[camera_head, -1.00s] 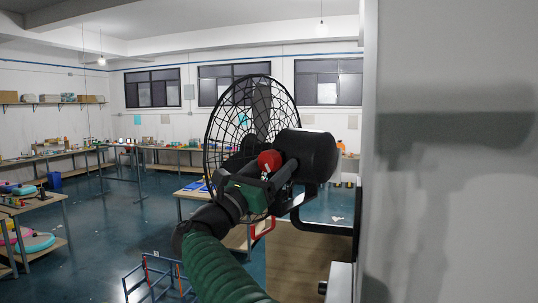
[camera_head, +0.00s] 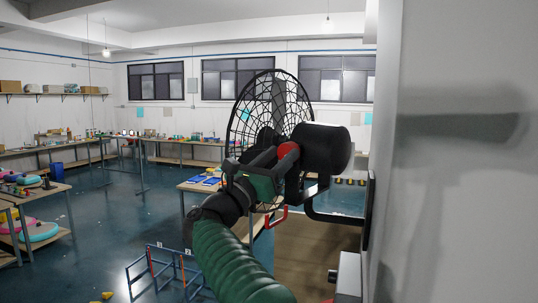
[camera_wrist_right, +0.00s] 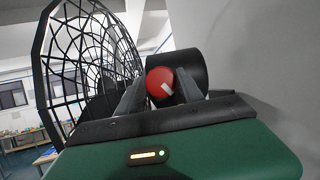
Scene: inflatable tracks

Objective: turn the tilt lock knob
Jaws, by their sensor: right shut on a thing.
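A red tilt lock knob (camera_head: 288,150) sits on the side of a black wall-mounted fan, between the wire cage (camera_head: 262,105) and the black motor housing (camera_head: 325,148). My right gripper (camera_head: 281,160), on a green-sleeved arm, reaches up to the knob and is shut on it. In the right wrist view the knob (camera_wrist_right: 160,82) lies between the two grey fingertips (camera_wrist_right: 160,92), with a white mark on its face toward the lower right. The fingers partly hide its sides. My left gripper is not in view.
A pale wall (camera_head: 455,190) stands close on the right and carries the fan's black bracket (camera_head: 335,216). A blue frame (camera_head: 165,272) stands on the floor below. Workbenches with small objects line the room; open floor lies to the left.

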